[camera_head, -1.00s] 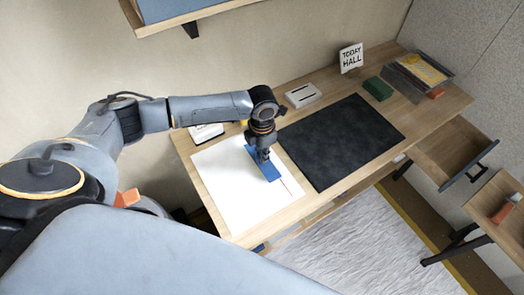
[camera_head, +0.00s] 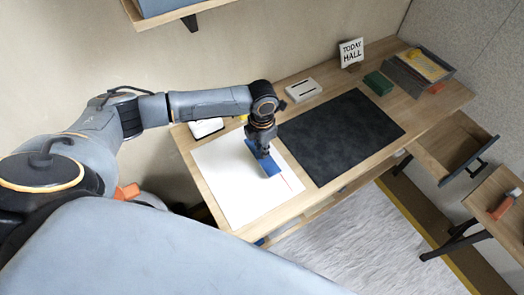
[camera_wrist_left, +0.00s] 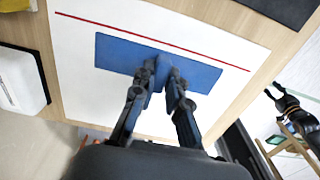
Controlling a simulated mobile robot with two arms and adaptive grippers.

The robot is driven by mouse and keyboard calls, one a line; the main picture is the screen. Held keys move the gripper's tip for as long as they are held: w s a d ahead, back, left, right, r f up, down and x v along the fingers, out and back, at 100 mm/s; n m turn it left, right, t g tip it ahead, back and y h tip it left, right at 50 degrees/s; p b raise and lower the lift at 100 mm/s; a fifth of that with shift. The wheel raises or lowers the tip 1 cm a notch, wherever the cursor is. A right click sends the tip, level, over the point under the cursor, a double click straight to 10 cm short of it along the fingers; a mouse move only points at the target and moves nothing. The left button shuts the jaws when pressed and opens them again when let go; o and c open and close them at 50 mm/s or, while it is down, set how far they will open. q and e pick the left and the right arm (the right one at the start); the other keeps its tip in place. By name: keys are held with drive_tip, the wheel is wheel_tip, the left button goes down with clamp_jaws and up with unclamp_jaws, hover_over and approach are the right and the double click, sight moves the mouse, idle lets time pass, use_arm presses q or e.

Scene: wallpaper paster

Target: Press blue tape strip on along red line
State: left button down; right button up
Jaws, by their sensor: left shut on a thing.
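My left gripper (camera_head: 264,156) is shut on the blue tape strip (camera_head: 272,167), gripping it near the middle. In the left wrist view the fingertips (camera_wrist_left: 164,72) close on a raised blue part of the strip (camera_wrist_left: 120,53). The strip is over the white sheet; I cannot tell whether it touches it. The thin red line (camera_wrist_left: 150,40) runs beside the strip's far long edge in the wrist view, nearly parallel, with a white gap between. In the head view part of the red line (camera_head: 291,182) shows right of the strip.
The white sheet (camera_head: 232,192) lies on the wooden desk beside a dark mat (camera_head: 340,135). A white box (camera_head: 303,90), a green block (camera_head: 378,83), a sign (camera_head: 351,53) and a tray (camera_head: 420,68) stand along the back. An open drawer (camera_head: 450,140) is at right.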

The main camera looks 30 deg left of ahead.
use_arm(q)
drive_tip(key=shift+f+b, duration=0.85)
drive_tip(key=shift+f, duration=0.6)
idle(0.5)
drive_tip(key=shift+s, duration=0.1)
drive_tip(key=c, duration=1.3)
unclamp_jaws()
wheel_tip(320, 180, up, 12)
drive_tip(key=shift+f, duration=0.1)
